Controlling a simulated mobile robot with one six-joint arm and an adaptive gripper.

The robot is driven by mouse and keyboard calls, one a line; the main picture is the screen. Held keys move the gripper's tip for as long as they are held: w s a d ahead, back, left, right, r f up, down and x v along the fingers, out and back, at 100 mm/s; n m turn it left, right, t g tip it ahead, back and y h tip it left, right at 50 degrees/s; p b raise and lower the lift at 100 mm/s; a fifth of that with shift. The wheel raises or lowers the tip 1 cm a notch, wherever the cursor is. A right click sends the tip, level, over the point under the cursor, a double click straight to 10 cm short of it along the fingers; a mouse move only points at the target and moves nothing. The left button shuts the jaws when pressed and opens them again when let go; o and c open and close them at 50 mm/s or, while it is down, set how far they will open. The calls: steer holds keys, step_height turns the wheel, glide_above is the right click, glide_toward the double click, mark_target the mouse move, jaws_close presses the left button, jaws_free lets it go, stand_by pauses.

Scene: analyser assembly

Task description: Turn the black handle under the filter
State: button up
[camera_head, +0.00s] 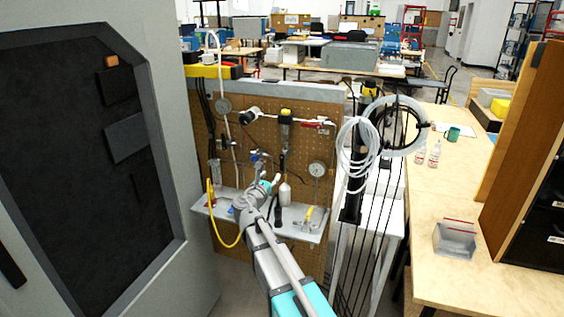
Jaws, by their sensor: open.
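A filter with a yellow-and-black body (286,116) hangs on the pipework of the brown pegboard panel, right of its middle. A thin dark part (281,161) shows below it; I take this for the black handle, but it is too small to tell how it is turned. My gripper (277,179) is in front of the panel, below the filter and close to the dark part. It is open, with nothing visible in it. Whether it touches the handle cannot be told.
A grey shelf (313,235) with small tools runs along the panel's bottom. A yellow hose (215,228) loops at left. Round gauges (317,169) and a red-handled valve (314,125) sit on the panel. Coiled white tubing (357,158) hangs right. A grey cabinet stands left, a wooden bench right.

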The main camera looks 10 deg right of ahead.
mark_target(282, 161)
steer(key=x, duration=1.2)
steer(key=shift+w, duration=0.1)
steer(key=shift+c, duration=0.3)
jaws_close()
